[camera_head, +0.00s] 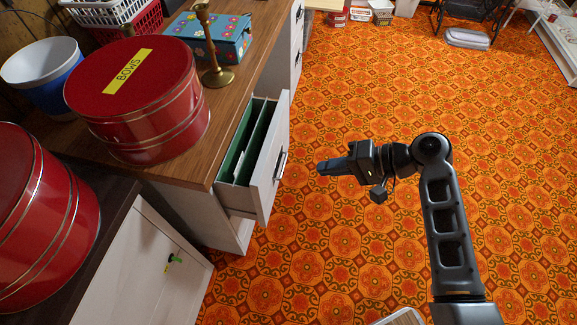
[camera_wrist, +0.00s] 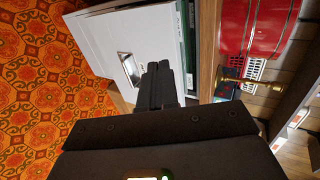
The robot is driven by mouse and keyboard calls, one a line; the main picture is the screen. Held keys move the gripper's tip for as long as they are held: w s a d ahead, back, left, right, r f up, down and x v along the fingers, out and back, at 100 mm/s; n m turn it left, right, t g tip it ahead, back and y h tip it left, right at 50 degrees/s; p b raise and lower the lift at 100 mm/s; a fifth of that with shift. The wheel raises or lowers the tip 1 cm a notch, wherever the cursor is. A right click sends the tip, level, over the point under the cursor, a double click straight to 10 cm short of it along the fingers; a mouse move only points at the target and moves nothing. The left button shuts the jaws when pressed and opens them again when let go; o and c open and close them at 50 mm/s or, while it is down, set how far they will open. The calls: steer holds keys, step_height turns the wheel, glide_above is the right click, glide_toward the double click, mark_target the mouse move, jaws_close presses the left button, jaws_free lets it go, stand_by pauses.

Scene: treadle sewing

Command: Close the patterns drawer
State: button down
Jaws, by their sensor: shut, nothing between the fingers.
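The open drawer (camera_head: 255,158) sticks out from the white desk under the wooden top, with green dividers or files inside. I cannot read a label on it, so I cannot confirm it is the patterns drawer. Its front carries a metal handle (camera_head: 280,164). In the wrist view the drawer front (camera_wrist: 112,40) and its handle (camera_wrist: 128,68) show ahead and to the left of the fingers. My gripper (camera_head: 321,169) is shut and empty, to the right of the drawer front and apart from it in the head view. The wrist view shows its fingers (camera_wrist: 160,75) together.
A red round tin labelled BOWS (camera_head: 150,125), a brass candlestick (camera_head: 215,70) and a blue flowered box (camera_head: 220,35) stand on the wooden top (camera_head: 185,172). Another red tin (camera_head: 45,225) is at lower left. The patterned floor (camera_head: 345,95) is clear around my arm.

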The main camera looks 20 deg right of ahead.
glide_toward(264, 170)
step_height(264, 170, down, 3)
steer(key=a, duration=0.2)
steer(key=shift+w+a, duration=0.75)
steer(key=shift+w, duration=0.3)
steer(key=shift+w+a, duration=0.4)
steer(key=shift+a, duration=0.15)
